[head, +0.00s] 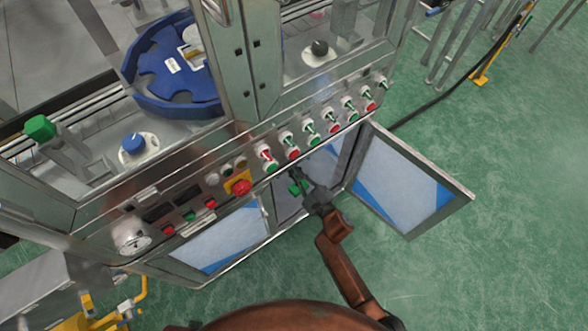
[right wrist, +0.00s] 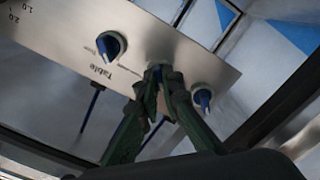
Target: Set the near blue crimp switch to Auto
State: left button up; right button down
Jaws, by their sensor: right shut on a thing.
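In the right wrist view, several blue switches are set in a row on a brushed metal panel (right wrist: 62,62). My right gripper (right wrist: 157,78) is shut on the middle blue switch (right wrist: 156,69), which is mostly hidden between the fingertips, so its setting cannot be read. A blue switch (right wrist: 110,46) on one side has the label "Table" beside it. Another blue switch (right wrist: 203,98) is on the other side. In the head view my right gripper (head: 296,180) reaches into the open cabinet under the machine's front panel; the blue switches are hidden there. My left gripper is out of view.
An open cabinet door (head: 408,183) stands just right of my right arm. Above the gripper, a row of red and green switches (head: 313,128) and a red emergency stop (head: 241,187) line the front panel.

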jog(key=shift+d+f, duration=0.1)
jog(key=shift+d, duration=0.15)
jog(key=c, duration=2.4)
grip_release()
jog(key=o, duration=0.3)
jog(key=shift+a, duration=0.15)
jog(key=v, duration=1.2)
